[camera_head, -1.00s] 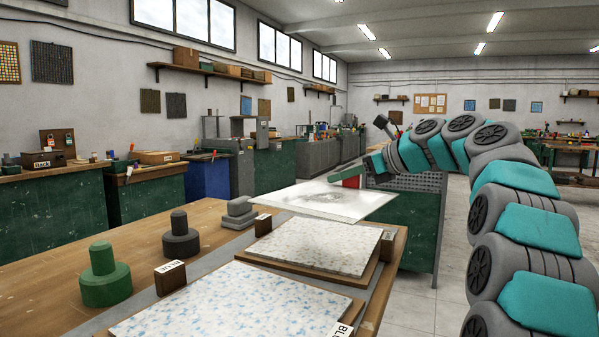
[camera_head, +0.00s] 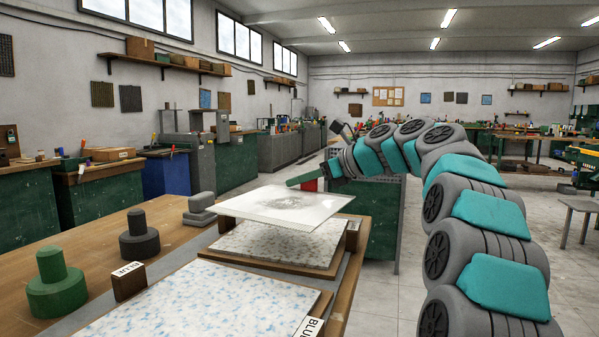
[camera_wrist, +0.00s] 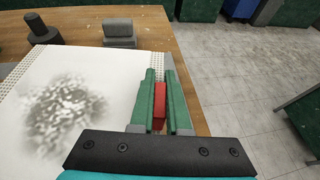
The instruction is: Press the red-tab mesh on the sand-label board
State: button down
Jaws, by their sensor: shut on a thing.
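My gripper (camera_head: 312,180) is shut on the red tab (camera_wrist: 159,106) of a pale, translucent mesh sheet (camera_head: 262,205). In the wrist view the green fingers (camera_wrist: 158,98) stand on either side of the tab, and the sheet (camera_wrist: 95,62) spreads left with a grey mottled patch. The sheet hangs roughly level above the rear speckled board (camera_head: 275,250), with a gap visible between them, and hides its far part. This board is whitish with beige-grey flecks; I cannot read its label. The nearer board (camera_head: 195,305) has blue flecks and a label starting "BLU".
A green knobbed weight (camera_head: 56,285), a dark one (camera_head: 139,238) and a grey stepped block (camera_head: 200,209) stand on the wooden bench left of the boards. Open floor lies to the right.

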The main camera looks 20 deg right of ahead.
aim_at(328, 194)
jog(key=shift+f, duration=2.7)
jog(key=shift+f, duration=0.1)
jog(key=c, duration=0.8)
grip_release()
jog(key=shift+s+d, duration=0.1)
jog(key=v, duration=0.7)
jog(key=shift+s+d, duration=0.2)
